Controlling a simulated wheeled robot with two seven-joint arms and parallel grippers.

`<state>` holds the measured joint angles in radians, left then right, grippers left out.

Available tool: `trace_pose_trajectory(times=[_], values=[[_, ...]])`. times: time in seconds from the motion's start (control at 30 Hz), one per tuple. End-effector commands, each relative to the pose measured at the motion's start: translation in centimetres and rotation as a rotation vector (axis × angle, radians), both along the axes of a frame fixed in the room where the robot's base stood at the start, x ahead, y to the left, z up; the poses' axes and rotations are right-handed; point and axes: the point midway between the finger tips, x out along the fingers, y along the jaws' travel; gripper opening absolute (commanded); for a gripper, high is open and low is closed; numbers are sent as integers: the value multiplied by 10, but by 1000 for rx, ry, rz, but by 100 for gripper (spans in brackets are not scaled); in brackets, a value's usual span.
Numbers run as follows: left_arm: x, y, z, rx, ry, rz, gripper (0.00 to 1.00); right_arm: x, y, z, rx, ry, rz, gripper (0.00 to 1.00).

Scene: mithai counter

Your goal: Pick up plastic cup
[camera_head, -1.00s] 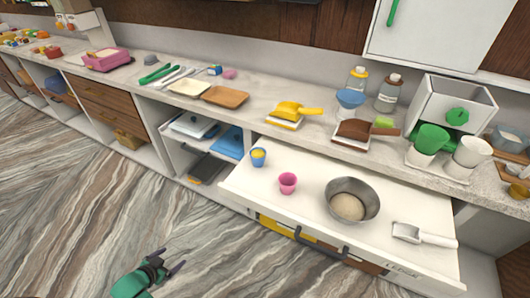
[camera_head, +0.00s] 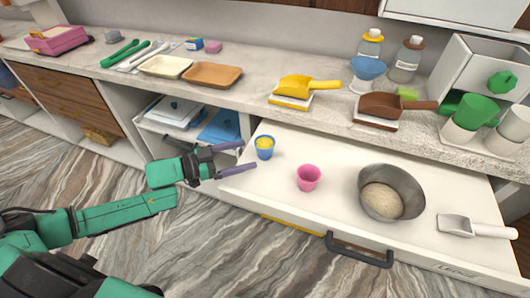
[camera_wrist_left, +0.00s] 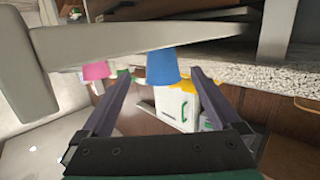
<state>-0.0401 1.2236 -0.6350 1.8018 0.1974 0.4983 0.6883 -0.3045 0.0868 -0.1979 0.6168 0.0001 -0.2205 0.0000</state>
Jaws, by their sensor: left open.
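A small blue cup (camera_head: 264,149) with yellow inside stands upright at the left end of the white pulled-out drawer. A pink cup (camera_head: 308,178) stands to its right. Either could be the plastic cup; I cannot tell which. My left gripper (camera_head: 248,155) is open and empty, just left of the blue cup, its fingers pointing at it. In the left wrist view the blue cup (camera_wrist_left: 163,68) shows between the fingertips, apparently still ahead of them, and the pink cup (camera_wrist_left: 96,71) lies to the left. My right gripper is not in view.
A metal bowl (camera_head: 391,193) and a white scoop (camera_head: 470,226) share the drawer (camera_head: 285,205). The drawer's dark handle (camera_head: 358,250) sticks out in front. The counter behind holds a yellow scoop (camera_head: 300,86), a brown scoop (camera_head: 390,108), trays and jars.

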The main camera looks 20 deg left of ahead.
Motion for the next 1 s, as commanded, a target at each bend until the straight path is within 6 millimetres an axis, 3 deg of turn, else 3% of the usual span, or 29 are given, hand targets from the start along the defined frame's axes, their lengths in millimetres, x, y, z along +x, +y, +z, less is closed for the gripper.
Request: trace_pose_trajectory(times=[0.5, 0.73, 0.77, 0.9, 1.0], values=[[50, -53, -15, 0, -3, 1, 97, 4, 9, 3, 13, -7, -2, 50], [52, -55, -17, 3, 0, 1, 97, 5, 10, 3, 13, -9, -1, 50], [52, -55, -17, 3, 0, 1, 90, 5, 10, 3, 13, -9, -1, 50], [52, -55, -17, 2, -1, 1, 36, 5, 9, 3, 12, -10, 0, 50], [52, -55, -17, 1, -2, 1, 4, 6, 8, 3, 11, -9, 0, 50]])
